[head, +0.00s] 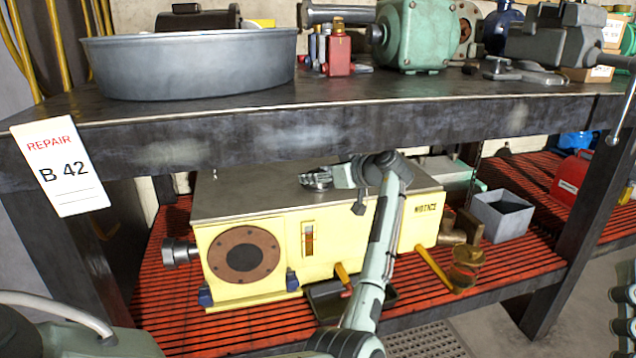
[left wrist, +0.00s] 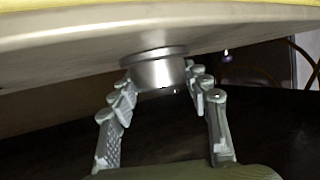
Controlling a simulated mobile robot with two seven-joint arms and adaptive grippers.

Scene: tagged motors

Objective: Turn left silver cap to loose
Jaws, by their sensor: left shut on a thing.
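The silver cap (left wrist: 158,70) is a short, smooth metal cylinder with a wider flange, set against a pale grey surface in the left wrist view. My left gripper (left wrist: 160,92) has its fingers on both sides of the cap and is shut on it. In the head view, my left gripper (head: 318,178) is low over the grey top of the yellow machine (head: 268,212). The cap cannot be made out there among the fingers. No second silver cap can be made out. My right gripper is not in view.
The machine stands on a red slatted shelf (head: 520,245) under a dark workbench (head: 290,135). A grey open box (head: 500,218) and brass-coloured parts (head: 466,268) are to its right. A large grey basin (head: 190,65) and a green motor (head: 420,38) are on the bench above.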

